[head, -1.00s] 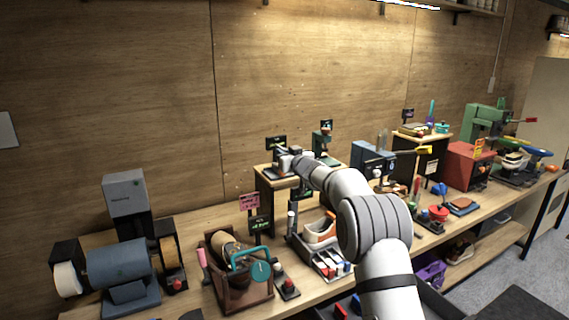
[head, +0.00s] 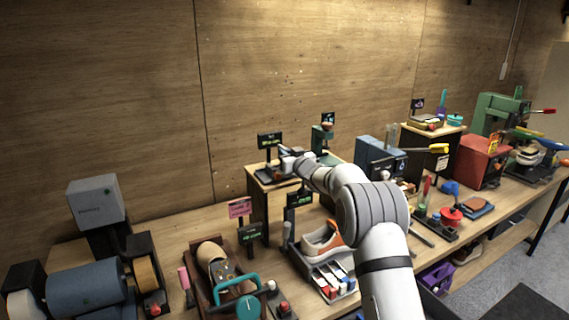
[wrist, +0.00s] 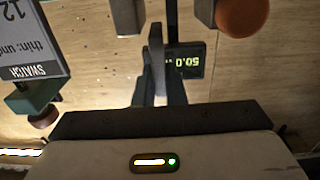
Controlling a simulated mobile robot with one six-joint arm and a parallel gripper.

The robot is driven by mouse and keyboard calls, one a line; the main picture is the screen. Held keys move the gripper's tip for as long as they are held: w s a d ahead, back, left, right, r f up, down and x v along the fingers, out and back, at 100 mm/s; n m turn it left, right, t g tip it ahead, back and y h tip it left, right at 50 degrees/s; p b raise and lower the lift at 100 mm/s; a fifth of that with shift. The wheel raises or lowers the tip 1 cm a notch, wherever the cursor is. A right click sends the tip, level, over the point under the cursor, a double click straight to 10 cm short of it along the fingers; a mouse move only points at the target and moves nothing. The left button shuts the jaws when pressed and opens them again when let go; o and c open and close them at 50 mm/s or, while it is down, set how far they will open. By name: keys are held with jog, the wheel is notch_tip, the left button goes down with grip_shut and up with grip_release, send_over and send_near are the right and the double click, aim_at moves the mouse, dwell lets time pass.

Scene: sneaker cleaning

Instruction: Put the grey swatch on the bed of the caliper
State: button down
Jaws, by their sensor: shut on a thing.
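In the wrist view my gripper (wrist: 158,88) is shut on a thin grey piece, the grey swatch (wrist: 157,50), seen nearly edge-on between the fingers. The caliper's lit display (wrist: 190,62) reads about 50.0 upside down, just beyond the swatch. An orange knob (wrist: 241,14) and grey metal parts show at the top edge. In the head view my gripper (head: 286,160) is small, above the raised wooden stand by the dark caliper (head: 268,174) with its green-lit display (head: 270,140). The swatch is too small to make out there, and the caliper's bed is largely hidden.
A green device (head: 322,138) stands right of the caliper, and a blue machine (head: 381,157) further right. The wooden wall is close behind. A swatch sign (wrist: 35,35) stands left in the wrist view.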

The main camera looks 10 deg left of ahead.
jog(key=shift+s+a+f, duration=0.1)
jog(key=shift+a+f, duration=0.05)
jog(key=shift+f, duration=1.55)
jog(key=shift+f, duration=0.15)
jog(key=c, duration=1.5)
grip_release()
